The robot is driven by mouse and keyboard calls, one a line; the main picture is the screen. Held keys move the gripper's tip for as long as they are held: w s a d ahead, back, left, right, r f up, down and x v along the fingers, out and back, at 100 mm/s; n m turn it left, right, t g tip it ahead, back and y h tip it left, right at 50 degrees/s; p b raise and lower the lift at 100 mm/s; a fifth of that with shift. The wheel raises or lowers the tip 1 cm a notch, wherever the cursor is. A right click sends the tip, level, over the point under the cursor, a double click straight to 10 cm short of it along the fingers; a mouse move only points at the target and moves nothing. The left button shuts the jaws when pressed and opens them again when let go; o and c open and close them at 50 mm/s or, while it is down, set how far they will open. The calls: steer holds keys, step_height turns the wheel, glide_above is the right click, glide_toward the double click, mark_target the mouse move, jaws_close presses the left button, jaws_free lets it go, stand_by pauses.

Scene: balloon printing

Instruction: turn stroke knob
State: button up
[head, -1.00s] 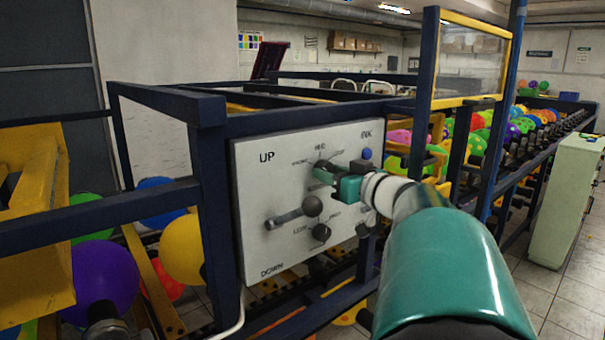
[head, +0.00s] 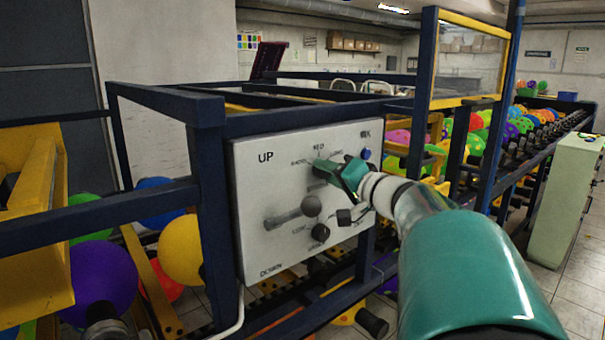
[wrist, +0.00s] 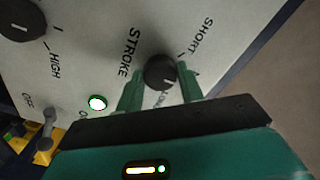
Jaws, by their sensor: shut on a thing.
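The stroke knob (wrist: 159,70) is a round dark knob with a pale pointer mark, on a light panel between the words STROKE, SHORT and LONG in the wrist view. My gripper (wrist: 160,84) has one green finger on each side of it and is shut on it. In the head view my gripper (head: 334,172) is against the upper right part of the control panel (head: 258,190), and the fingers mostly hide the knob there. The LONG label is partly covered by the gripper.
A lever with a ball end (head: 312,205) and a black knob (head: 320,232) sit just below my gripper. A blue button (head: 365,154) is close to its right. A lit green button (wrist: 97,103) shows in the wrist view. Dark blue frame bars (head: 212,205) surround the panel.

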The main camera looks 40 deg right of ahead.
steer(key=m, duration=1.2)
steer(key=shift+m, duration=0.4)
stand_by(0.3)
steer(key=o, duration=1)
steer(key=shift+r, duration=0.1)
steer(key=shift+s, duration=0.1)
steer(key=s, duration=1.3)
steer(key=shift+s+d, duration=0.2)
steer(key=shift+s, duration=0.1)
